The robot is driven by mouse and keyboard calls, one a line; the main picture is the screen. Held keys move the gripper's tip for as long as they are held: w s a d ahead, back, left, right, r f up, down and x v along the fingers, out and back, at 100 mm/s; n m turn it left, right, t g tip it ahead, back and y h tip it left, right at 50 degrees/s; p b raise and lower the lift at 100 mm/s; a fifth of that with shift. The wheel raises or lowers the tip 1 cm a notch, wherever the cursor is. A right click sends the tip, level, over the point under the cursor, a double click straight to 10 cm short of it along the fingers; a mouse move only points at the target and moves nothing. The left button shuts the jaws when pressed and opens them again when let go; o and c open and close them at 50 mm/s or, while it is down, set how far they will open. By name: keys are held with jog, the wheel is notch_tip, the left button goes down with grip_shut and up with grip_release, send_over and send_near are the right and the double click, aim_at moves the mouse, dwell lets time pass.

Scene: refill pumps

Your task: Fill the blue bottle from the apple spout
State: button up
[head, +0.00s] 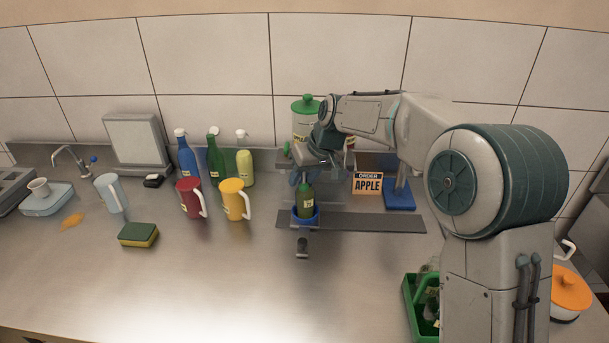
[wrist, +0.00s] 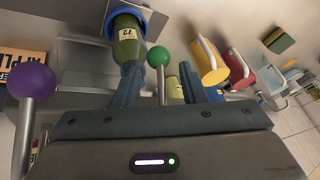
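The blue bottle (head: 187,157) with a white top stands at the back left among other bottles, apart from my gripper. A dark green bottle (head: 306,202) sits upright in a blue ring-like holder (head: 305,219) below the dispenser; it also shows in the wrist view (wrist: 129,45). An orange APPLE sign (head: 367,184) stands right of it. The spout is hidden behind my arm. My gripper (wrist: 160,75) is open at the dispenser, its fingers apart on either side of a green ball knob (wrist: 159,56); I cannot tell whether they touch it.
A green-lidded container (head: 305,121) rises behind my arm. A purple ball knob (wrist: 33,80) is beside my gripper. Red (head: 189,198) and yellow (head: 233,200) mugs stand left of the dispenser, a sponge (head: 138,235) in front.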

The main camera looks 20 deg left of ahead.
grip_shut()
jog(key=shift+f, duration=0.1)
